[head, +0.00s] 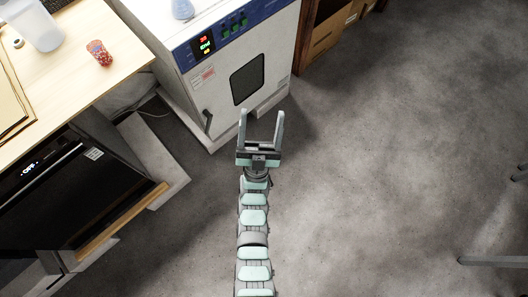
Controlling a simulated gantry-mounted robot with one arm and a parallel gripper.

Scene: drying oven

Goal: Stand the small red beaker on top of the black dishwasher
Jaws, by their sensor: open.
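A small red object with pale speckles (99,53), which looks like the red beaker, is on the light wooden worktop (105,20) at the upper left. It is too small to tell its details. The black dishwasher (75,195) is at the lower left, beside and below the worktop edge, with a lit display and a pale label. How much of its top is bare is hard to tell. My gripper (261,118) is open and empty, over the grey floor in front of the white oven, to the right of both and apart from them.
The white drying oven (215,85) with a blue panel stands at top centre, a flask (182,9) on it. A translucent container (37,25) and a small roll (18,43) are near the beaker. A wooden shelf with boxes (330,32) is behind.

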